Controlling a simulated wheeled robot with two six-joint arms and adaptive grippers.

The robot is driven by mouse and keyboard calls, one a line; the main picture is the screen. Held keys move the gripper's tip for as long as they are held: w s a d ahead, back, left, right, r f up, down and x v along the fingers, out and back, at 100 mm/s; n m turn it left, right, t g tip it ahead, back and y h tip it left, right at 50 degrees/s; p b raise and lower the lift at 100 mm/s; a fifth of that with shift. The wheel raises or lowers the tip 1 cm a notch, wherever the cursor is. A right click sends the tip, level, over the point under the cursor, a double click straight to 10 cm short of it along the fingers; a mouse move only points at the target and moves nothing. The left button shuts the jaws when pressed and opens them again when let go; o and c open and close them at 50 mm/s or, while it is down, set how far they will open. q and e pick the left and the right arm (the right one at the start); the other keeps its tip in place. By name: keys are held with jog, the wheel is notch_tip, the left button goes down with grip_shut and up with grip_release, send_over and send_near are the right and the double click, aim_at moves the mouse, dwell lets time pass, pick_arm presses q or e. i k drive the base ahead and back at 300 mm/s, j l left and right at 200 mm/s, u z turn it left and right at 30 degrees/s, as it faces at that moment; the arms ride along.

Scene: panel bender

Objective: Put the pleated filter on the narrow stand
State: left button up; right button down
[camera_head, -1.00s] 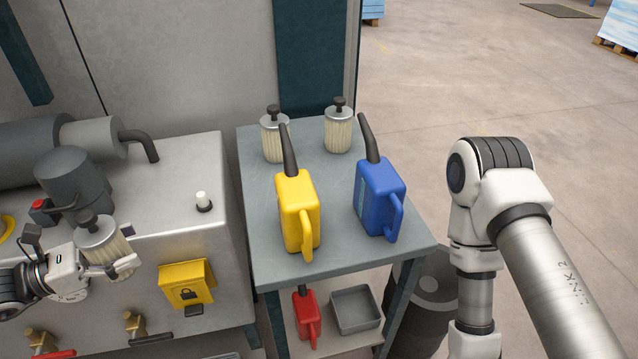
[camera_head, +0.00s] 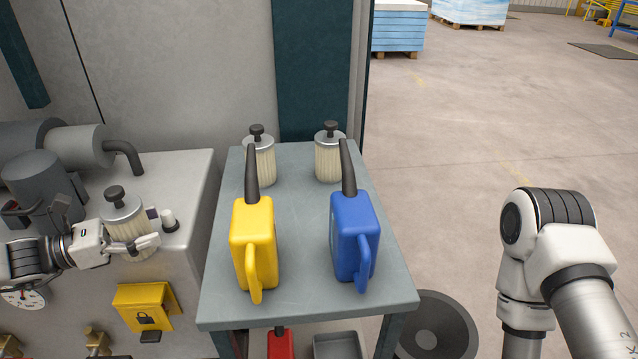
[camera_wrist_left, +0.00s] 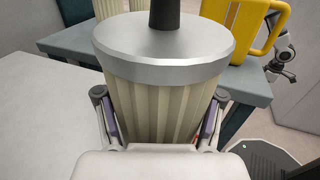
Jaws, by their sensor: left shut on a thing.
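The pleated filter (camera_head: 126,226), cream pleats with a silver cap and a dark knob, is upright in my left gripper (camera_head: 150,244). The fingers are shut on its sides, also seen in the left wrist view (camera_wrist_left: 158,112). In the head view it shows against the front edge of the grey machine, left of the narrow stand (camera_head: 300,222), a grey-topped table. In the wrist view the stand's top (camera_wrist_left: 248,84) is beyond the filter. A small white and black part, perhaps my right gripper (camera_wrist_left: 283,62), shows at the right; its jaws are unclear.
A yellow can (camera_head: 253,245) and a blue can (camera_head: 352,240) stand on the stand's top. Two similar filters (camera_head: 260,162) (camera_head: 328,158) stand at its back. Bare top lies between and around them.

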aim_at(285, 209)
jog(key=i+l, duration=0.15)
jog(key=l, duration=0.25)
jog(key=i+l, duration=0.1)
jog(key=l, duration=0.3)
jog(key=i+l+z, duration=0.1)
jog(key=l, duration=0.25)
